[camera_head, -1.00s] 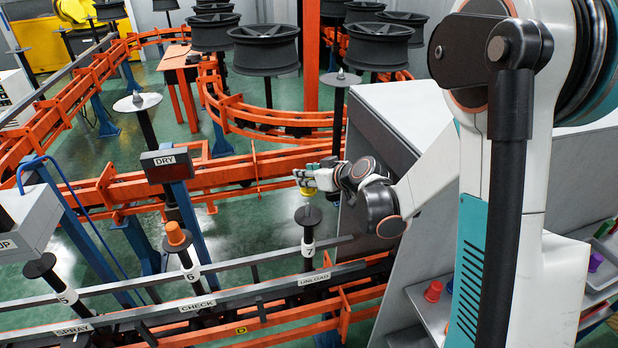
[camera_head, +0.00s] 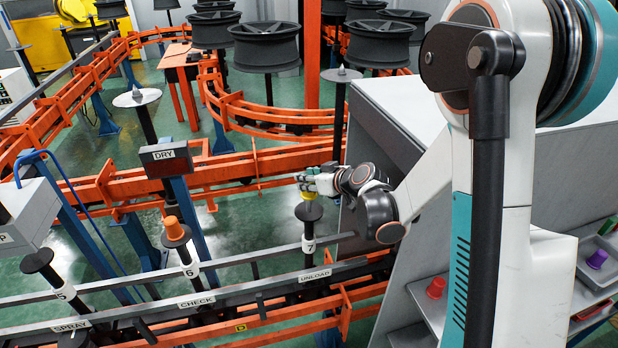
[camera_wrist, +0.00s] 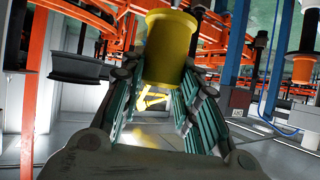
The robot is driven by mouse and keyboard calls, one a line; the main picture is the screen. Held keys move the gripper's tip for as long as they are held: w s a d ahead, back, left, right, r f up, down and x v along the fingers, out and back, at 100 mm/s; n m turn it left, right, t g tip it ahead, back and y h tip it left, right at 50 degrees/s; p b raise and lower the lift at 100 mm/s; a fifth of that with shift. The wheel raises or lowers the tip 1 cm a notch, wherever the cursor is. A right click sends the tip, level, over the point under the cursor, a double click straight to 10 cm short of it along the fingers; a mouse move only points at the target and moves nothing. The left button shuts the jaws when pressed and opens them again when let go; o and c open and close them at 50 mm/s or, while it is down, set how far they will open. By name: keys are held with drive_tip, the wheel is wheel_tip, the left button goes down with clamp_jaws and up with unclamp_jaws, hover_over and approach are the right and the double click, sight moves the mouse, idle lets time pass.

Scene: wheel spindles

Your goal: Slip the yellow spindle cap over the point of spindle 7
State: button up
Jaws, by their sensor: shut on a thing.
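The yellow spindle cap (camera_wrist: 168,48) is between the fingers of my gripper (camera_wrist: 165,95) in the wrist view. In the head view my gripper (camera_head: 312,183) is over spindle 7 (camera_head: 309,212), with a small part of the yellow cap (camera_head: 308,196) showing beneath the fingers. The cap's lower edge is at or just above the black top disc of spindle 7. The spindle's point is hidden, so I cannot tell whether the cap surrounds it. Spindle 7 stands upright with a white number tag.
Spindle 6 (camera_head: 176,236) carries an orange cap (camera_head: 174,228). Spindle 5 (camera_head: 40,262) stands bare further left. A grey rail (camera_head: 220,262) runs beside the spindles. A grey shelf unit (camera_head: 425,300) on the right holds a red cap (camera_head: 436,287) and a purple cap (camera_head: 597,259).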

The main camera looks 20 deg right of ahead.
sight(314, 196)
drive_tip(key=shift+f+b, duration=1.95)
drive_tip(key=shift+f, duration=0.15)
drive_tip(key=shift+f+b, duration=1)
drive_tip(key=o, duration=1.1)
drive_tip(key=shift+c, duration=0.2)
drive_tip(key=v, duration=1.2)
